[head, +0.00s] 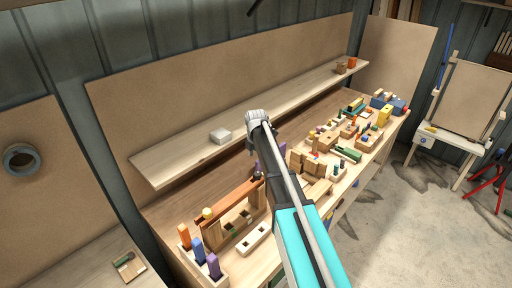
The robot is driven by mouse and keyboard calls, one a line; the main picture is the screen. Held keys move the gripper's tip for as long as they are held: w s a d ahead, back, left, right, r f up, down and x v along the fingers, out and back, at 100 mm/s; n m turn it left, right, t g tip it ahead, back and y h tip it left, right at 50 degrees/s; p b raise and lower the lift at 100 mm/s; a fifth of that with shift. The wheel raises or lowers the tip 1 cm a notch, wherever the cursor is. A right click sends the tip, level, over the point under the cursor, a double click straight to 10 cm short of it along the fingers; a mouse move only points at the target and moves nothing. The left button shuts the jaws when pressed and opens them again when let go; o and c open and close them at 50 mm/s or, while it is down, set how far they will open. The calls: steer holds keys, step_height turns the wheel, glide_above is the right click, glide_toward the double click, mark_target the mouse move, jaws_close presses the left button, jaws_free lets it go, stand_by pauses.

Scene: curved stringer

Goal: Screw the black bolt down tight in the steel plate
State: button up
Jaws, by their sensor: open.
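I cannot make out the black bolt or the steel plate in the head view; they are too small to tell or hidden behind my arm. My arm reaches over the workbench (160,212), its wrist in front of the long shelf. My gripper (250,149) shows only as a small dark part below the wrist. It is open, and its fingertips are not clear. I see nothing held in it.
A wooden shelf (170,160) runs along the back, with a pale block (220,135) on it. An orange-brown beam (229,202) stands left of my arm, near colored pegs (197,248). Several wooden blocks and parts crowd the bench to the right. Floor (395,225) is open at right.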

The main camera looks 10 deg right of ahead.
steer(key=shift+r+p, duration=1.4)
steer(key=shift+r, duration=0.35)
steer(key=s+f+m+b, duration=1)
steer(key=s+m, duration=0.1)
steer(key=s, duration=0.3)
steer(key=s+f+m+b, duration=1.1)
steer(key=s+m, duration=0.1)
steer(key=s, duration=0.2)
steer(key=shift+s+d, duration=0.35)
steer(key=shift+s, duration=0.05)
